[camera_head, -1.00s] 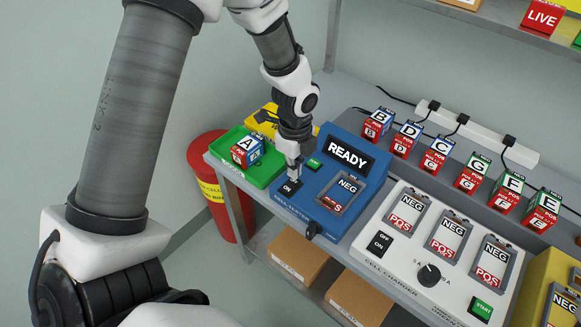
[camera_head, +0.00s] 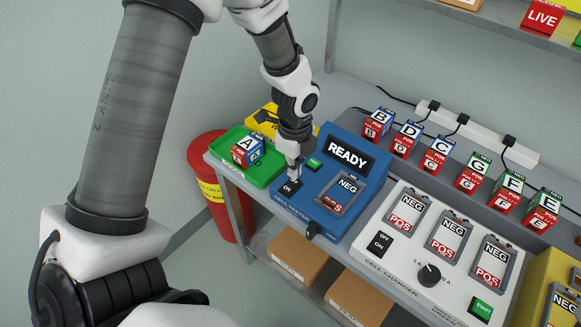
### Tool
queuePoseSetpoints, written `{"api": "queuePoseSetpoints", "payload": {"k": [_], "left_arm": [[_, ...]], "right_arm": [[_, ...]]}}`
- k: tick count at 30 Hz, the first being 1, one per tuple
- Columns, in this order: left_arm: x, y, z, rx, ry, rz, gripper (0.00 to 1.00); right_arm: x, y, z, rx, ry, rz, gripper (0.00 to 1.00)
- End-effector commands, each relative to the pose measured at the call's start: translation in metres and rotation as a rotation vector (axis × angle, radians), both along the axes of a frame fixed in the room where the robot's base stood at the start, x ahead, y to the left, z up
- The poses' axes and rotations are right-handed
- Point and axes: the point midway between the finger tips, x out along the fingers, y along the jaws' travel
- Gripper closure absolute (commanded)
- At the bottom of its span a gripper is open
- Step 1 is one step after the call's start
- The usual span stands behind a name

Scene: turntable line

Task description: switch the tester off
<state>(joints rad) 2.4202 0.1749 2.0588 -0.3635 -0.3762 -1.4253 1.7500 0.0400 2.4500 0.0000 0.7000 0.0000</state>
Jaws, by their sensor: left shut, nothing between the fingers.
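The blue cell tester (camera_head: 361,192) stands on the bench with its screen (camera_head: 347,153) reading READY. Its black rocker switch (camera_head: 289,187) at the front left shows the word ON. A green button (camera_head: 314,164) and an empty-looking cell slot (camera_head: 340,194) marked NEG sit beside it. My left gripper (camera_head: 294,178) is shut and empty, pointing down with its tip at the far part of the switch, which it hides. I cannot tell whether it touches the switch. My right gripper is not in view.
A green tray (camera_head: 262,180) with cell A (camera_head: 246,151) lies left of the tester. A white cell charger (camera_head: 403,256) stands close on the right. Several cells (camera_head: 436,153) line the back, and a shelf (camera_head: 480,35) overhangs there. A red bin (camera_head: 208,160) stands at the bench's left end.

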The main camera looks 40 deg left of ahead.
Motion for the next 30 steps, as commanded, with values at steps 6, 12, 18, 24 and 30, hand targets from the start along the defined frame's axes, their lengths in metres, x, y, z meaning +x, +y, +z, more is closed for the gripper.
{"api": "queuePoseSetpoints", "payload": {"k": [6, 12, 18, 24, 30], "left_arm": [[0.000, 0.000, -0.002, 0.000, 0.000, 0.000, 1.00], [0.000, 0.000, -0.005, 0.000, 0.000, 0.000, 1.00], [0.000, 0.000, -0.008, 0.000, 0.000, 0.000, 1.00], [0.000, 0.000, -0.011, 0.000, 0.000, 0.000, 1.00], [0.000, 0.000, -0.014, 0.000, 0.000, 0.000, 1.00]], "right_arm": [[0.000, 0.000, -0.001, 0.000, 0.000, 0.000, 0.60], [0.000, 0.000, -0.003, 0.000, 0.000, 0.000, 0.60], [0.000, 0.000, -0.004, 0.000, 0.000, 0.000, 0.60], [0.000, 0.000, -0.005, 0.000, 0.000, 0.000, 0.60], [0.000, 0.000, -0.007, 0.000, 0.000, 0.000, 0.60]]}}
